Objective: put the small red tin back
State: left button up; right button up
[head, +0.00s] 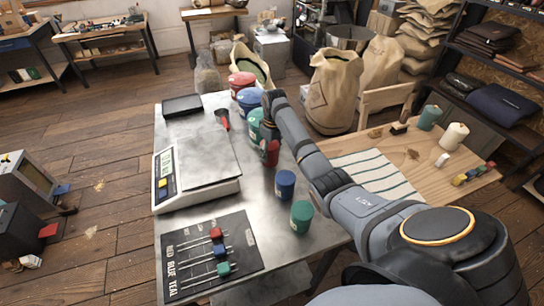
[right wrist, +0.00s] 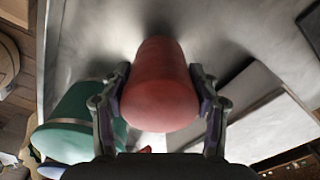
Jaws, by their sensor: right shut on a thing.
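The small red tin (head: 270,152) is at the right side of the metal table, nearest the large teal tin (head: 255,118) in the row. My right gripper (head: 269,133) is shut on it from above, with a finger on each side in the right wrist view (right wrist: 160,88). The gripper partly covers the tin in the head view, and I cannot tell whether its base touches the table. The small blue tin (head: 285,184) and small teal tin (head: 302,216) stand upright in front of it. My left gripper is not in view.
Large red (head: 242,80) and blue (head: 250,97) tins stand behind. A scale (head: 196,165), a black tray (head: 182,105) and a labelled mat (head: 190,255) with coloured blocks take up the left. A wooden table (head: 440,185) with candle-like cylinders is right.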

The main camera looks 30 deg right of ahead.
aim_at(272, 157)
jog(key=f, duration=0.1)
jog(key=f+p, duration=0.1)
jog(key=shift+s+d+f, duration=0.15)
jog(key=shift+d+f, duration=0.05)
jog(key=shift+f, duration=0.5)
jog(key=o, duration=1.4)
jog(key=shift+r, duration=0.1)
jog(key=r, duration=0.4)
jog(key=r+b, duration=0.1)
jog(key=r, duration=0.3)
jog(key=r+b, duration=0.1)
jog(key=r, duration=0.3)
jog(key=shift+s+d, duration=0.1)
jog(key=shift+s, duration=0.2)
